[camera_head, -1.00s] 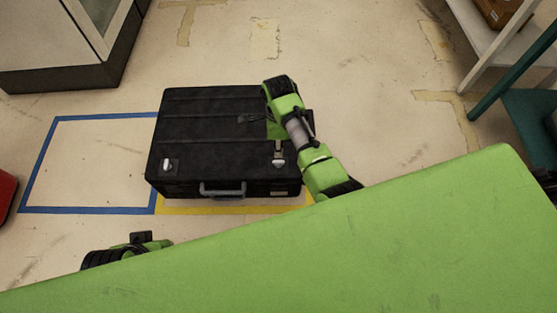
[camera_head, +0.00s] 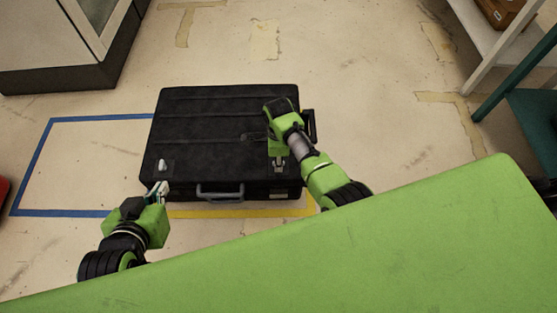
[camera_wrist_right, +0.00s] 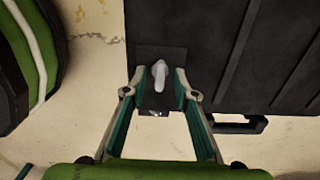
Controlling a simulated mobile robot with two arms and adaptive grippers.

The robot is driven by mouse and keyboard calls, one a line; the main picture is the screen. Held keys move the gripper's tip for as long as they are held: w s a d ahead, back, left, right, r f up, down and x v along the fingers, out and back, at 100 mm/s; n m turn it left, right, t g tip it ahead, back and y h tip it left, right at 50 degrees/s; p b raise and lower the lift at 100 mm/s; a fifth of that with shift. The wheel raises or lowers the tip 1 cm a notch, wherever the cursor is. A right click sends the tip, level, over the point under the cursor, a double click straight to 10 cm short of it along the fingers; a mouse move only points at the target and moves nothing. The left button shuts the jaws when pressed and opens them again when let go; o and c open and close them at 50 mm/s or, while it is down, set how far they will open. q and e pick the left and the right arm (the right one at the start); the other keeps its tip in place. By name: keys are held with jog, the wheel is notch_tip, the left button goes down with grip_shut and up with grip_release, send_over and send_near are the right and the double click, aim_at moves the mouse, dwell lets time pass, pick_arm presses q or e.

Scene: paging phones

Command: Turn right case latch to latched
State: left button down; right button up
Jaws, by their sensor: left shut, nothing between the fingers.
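A black case (camera_head: 205,130) lies on the floor with its grey front handle (camera_head: 220,190) toward me. Its right latch is mostly hidden by my right gripper (camera_head: 279,166) in the head view. In the right wrist view the right latch (camera_wrist_right: 159,76) is a small pale lever on a dark plate. My right gripper's fingers are open, one on each side of the lever; contact cannot be told. The left latch (camera_head: 162,166) shows near the case's front left. My left gripper (camera_head: 158,191) is shut and empty by the front left corner, below the left latch.
Blue tape (camera_head: 80,119) outlines bare floor left of the case, and yellow tape (camera_head: 240,213) runs along its front. A side handle (camera_head: 310,125) sticks out on the case's right. A cabinet (camera_head: 65,50) stands back left, shelving (camera_head: 470,75) at right.

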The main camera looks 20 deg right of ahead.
grip_shut()
dwell(0.3)
